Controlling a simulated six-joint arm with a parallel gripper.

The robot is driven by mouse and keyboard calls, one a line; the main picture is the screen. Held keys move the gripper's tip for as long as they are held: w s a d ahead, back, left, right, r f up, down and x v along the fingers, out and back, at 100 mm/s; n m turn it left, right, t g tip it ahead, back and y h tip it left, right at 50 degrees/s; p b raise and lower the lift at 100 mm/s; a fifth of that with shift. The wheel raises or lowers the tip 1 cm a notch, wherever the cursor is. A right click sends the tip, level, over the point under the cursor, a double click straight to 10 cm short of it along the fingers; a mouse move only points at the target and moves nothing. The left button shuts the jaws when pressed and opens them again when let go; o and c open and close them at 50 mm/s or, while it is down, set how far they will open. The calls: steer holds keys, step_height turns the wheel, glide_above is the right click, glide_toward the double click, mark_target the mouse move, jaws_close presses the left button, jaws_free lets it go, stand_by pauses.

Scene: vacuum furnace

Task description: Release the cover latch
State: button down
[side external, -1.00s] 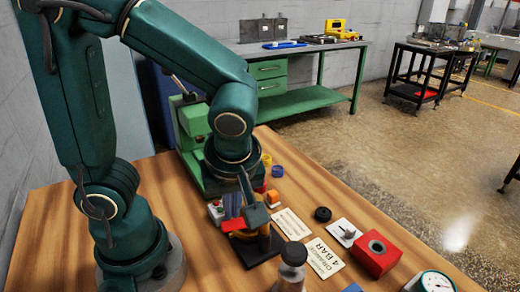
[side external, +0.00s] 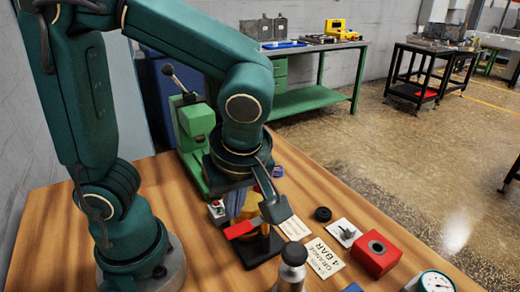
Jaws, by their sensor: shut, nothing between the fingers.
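My gripper (side external: 276,209) is shut and empty, hanging in front of a small device with a black base (side external: 262,250). A red flat bar (side external: 239,230) sticks out to the left of this device, just left of my gripper. Yellow parts (side external: 253,206) of the device show behind and beside the gripper. I cannot tell which part is the cover latch; my gripper and wrist hide much of the device. Whether the gripper touches anything is not clear.
A green machine (side external: 192,125) with a black-knobbed lever stands behind. To the right lie a label card (side external: 324,257), a black ring (side external: 323,214), a switch plate (side external: 345,232) and a red block (side external: 376,253). A grey-capped bottle (side external: 292,262) stands in front; a gauge (side external: 434,283) is front right.

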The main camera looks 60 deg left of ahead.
steer(key=v, duration=0.7)
steer(key=a+m+t+h, duration=0.1)
steer(key=m, duration=0.4)
steer(key=a+f+m+t+h, duration=0.1)
steer(key=m+t, duration=0.1)
steer(key=m, duration=0.4)
steer(key=a+f+m+t+h, duration=0.1)
steer(key=a+m+t, duration=0.1)
steer(key=m, duration=0.3)
steer(key=shift+w+f+m+h, duration=0.1)
steer(key=shift+f+m+h, duration=0.15)
steer(key=shift+m+h, duration=0.15)
